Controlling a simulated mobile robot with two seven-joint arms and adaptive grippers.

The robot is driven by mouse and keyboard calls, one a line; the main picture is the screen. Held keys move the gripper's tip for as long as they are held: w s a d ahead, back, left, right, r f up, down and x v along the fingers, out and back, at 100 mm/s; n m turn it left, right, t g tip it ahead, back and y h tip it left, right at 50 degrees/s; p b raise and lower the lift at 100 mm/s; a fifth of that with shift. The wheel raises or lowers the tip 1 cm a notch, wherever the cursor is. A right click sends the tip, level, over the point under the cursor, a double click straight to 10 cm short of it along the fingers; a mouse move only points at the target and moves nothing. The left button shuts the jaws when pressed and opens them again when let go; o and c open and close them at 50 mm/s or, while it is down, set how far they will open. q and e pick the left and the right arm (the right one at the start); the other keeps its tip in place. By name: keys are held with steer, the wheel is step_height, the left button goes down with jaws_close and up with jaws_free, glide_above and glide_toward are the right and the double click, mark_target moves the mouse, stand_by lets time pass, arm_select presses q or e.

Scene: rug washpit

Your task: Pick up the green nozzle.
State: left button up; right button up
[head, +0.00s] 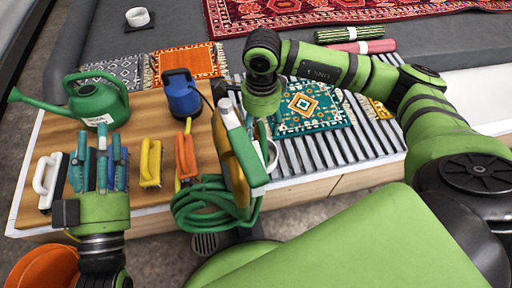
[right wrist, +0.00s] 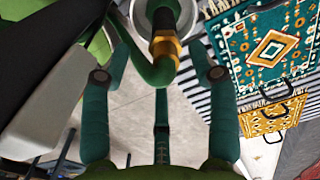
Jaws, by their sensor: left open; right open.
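The right wrist view shows a green hose end with a brass collar (right wrist: 165,47) and a dark tip, in front of a round white rim; I take this end for the green nozzle. My right gripper (right wrist: 160,90) is open, its teal fingers spread either side of and below the hose end, with no grip on it. In the head view my right gripper (head: 262,125) is partly hidden behind an upright green, white and yellow piece (head: 238,140), above the coiled green hose (head: 205,205). My left gripper (head: 100,155) is open over the left part of the wooden top.
A green watering can (head: 98,103), a blue pump (head: 182,95), an orange tool (head: 186,155) and a yellow brush (head: 151,163) stand on the wooden top (head: 150,112). A white-handled brush (head: 45,180) is left of my left gripper. A patterned teal rug (head: 312,108) lies on the slats.

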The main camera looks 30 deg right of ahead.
mark_target(260, 134)
steer(key=shift+f, duration=0.35)
arm_select(q)
steer(key=s+r+m+t+h+b, duration=0.2)
steer(key=s+r+t+h, duration=0.2)
steer(key=r, duration=0.4)
steer(key=s+d+h, duration=0.1)
steer(key=s, duration=0.1)
steer(key=shift+s+r+t+h, duration=0.15)
steer(key=shift+s+t+h, duration=0.15)
steer(key=shift+s+h, duration=0.1)
arm_select(e)
steer(key=f, duration=0.5)
steer(key=shift+w+d, duration=0.1)
steer(key=shift+w, duration=0.25)
steer(key=shift+r, duration=0.1)
jaws_close()
